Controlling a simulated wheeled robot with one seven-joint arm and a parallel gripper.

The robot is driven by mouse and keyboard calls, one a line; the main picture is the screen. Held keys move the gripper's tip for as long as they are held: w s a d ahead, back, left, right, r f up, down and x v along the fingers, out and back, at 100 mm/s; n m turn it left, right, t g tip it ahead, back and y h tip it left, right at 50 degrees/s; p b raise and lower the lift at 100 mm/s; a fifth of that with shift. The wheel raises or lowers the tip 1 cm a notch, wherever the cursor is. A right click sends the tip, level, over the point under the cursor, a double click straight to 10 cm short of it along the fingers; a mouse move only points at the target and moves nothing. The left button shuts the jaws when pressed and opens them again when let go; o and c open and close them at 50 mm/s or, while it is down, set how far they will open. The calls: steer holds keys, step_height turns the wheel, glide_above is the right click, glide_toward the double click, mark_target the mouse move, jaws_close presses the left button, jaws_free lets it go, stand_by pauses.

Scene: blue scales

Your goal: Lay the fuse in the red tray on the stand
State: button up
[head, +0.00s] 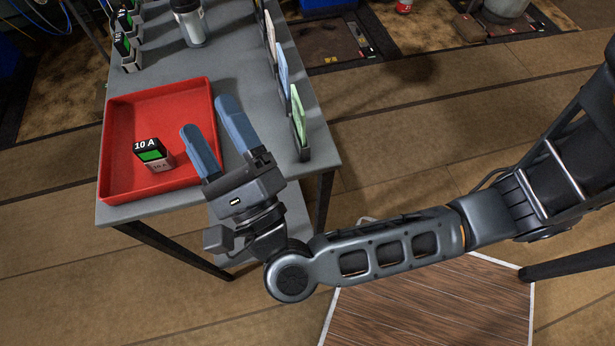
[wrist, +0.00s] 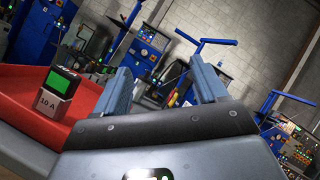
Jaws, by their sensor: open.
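The red tray (head: 117,124) sits at the near end of a grey stand (head: 238,68). A fuse (head: 154,154), black on top with a green panel, a pale lower part and the label "10 A", stands inside the tray near its front. The fuse also shows in the wrist view (wrist: 58,93), at the left, with the tray's red floor (wrist: 85,95) around it. My gripper (head: 206,118) is open and empty, its two blue fingers over the tray's right side. It is to the right of the fuse and apart from it.
More "10 A" fuses (head: 128,50) stand in a row at the stand's far left. A metal canister (head: 189,22) stands at the back. Upright coloured cards (head: 297,110) line the stand's right edge, close to my gripper. The floor to the right is open.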

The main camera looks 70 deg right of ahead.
steer(key=s+f+n+g+y, duration=0.1)
steer(key=s+n+y, duration=0.6)
steer(key=n, duration=1)
steer(key=s+f+n+g+y, duration=0.2)
steer(key=s+n+y, duration=0.5)
steer(key=s+n, duration=0.6)
steer(key=shift+s+f+n+g+y, duration=0.3)
steer(key=shift+n+g, duration=0.2)
steer(key=shift+n, duration=1.6)
steer(key=shift+c, duration=0.3)
